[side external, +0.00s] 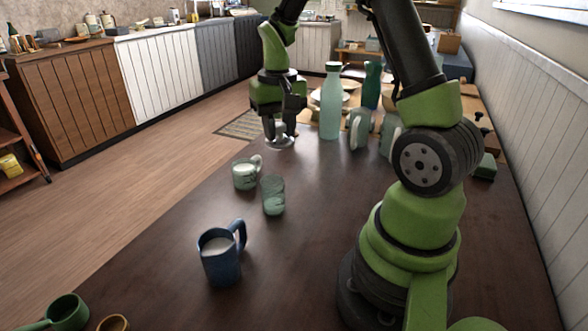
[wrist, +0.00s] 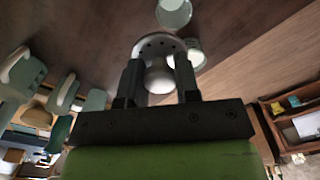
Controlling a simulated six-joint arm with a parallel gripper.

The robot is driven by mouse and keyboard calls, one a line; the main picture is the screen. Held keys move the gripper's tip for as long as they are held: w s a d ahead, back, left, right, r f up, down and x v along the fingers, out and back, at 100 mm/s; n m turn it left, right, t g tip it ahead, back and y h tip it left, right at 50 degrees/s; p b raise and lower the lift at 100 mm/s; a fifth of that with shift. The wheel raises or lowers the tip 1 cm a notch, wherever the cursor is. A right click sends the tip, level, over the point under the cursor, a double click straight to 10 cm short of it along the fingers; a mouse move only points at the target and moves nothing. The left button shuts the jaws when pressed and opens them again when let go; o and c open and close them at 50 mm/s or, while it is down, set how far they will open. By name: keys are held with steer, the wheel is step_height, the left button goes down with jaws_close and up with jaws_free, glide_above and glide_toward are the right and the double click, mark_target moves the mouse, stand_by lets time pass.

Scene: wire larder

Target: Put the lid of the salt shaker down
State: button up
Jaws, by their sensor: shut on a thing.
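My gripper (side external: 280,126) is low over the far left part of the dark table. It is shut on the lid of the salt shaker (side external: 280,142), a silvery disc with a knob. In the wrist view the lid (wrist: 157,44) shows a ring of small holes, and its round knob sits between the two fingers of my gripper (wrist: 158,74). The lid is level, close to the tabletop; I cannot tell whether it touches. A greenish glass (side external: 273,196) stands nearer the side camera; I cannot tell whether it is the shaker's body.
A pale mug (side external: 245,174) stands beside the glass, and a blue mug (side external: 221,256) stands nearer the side camera. A pale green bottle (side external: 331,105) and pale jugs (side external: 360,130) stand right of my gripper. The table's left edge is close. Bare tabletop (side external: 318,200) lies right of the glass.

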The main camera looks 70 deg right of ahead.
steer(key=s+d+f, duration=0.5)
steer(key=s+d, duration=0.1)
steer(key=d, duration=0.1)
glide_above(320, 195)
steer(key=shift+m, duration=0.4)
step_height(320, 195, down, 6)
steer(key=shift+r, duration=0.1)
steer(key=shift+f, duration=2.45)
steer(key=o, duration=0.9)
steer(key=shift+f, duration=0.1)
